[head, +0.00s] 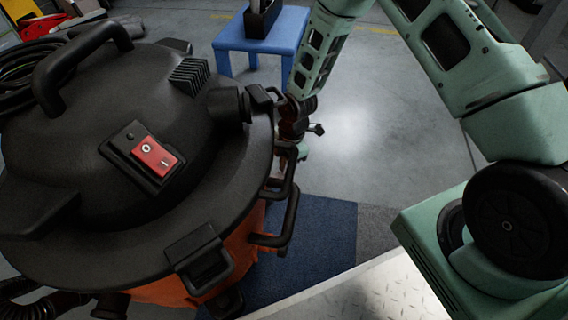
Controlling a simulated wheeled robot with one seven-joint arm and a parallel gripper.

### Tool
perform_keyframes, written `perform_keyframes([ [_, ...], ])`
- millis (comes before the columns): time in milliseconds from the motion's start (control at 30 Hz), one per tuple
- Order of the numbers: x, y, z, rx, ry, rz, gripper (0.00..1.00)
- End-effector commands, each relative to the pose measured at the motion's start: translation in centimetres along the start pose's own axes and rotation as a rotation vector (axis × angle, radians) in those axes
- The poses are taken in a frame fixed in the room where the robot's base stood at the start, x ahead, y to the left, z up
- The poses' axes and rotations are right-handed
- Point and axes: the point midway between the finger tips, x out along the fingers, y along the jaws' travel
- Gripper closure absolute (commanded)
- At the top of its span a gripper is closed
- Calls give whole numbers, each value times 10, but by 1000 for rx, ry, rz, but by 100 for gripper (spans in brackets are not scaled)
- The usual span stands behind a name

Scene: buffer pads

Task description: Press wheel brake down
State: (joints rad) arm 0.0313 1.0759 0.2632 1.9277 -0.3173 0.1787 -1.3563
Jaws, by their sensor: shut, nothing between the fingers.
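A large shop vacuum with a black lid (110,150) and an orange drum (238,246) fills the left side of the head view. A red power switch (154,157) is on its lid. My arm comes from the right and reaches down at the vacuum's far right side. My gripper (299,150) is low beside the drum, partly hidden behind the black latches and lid rim. It is shut and holds nothing. A dark caster-like part (226,302) shows below the front latch. I cannot make out the wheel brake; the drum and lid hide much of the base.
A blue mat (318,243) lies on the floor right of the vacuum. A blue stool (228,38) with a black container (262,18) stands behind it. A metal tread plate (372,297) is at the bottom. The grey floor (390,140) in the middle is clear.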

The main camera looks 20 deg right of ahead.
Motion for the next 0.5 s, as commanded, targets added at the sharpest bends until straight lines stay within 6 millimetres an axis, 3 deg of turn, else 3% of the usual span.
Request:
perform_keyframes([
  [500, 1, 0, 3, 2, 54, -1, 100],
])
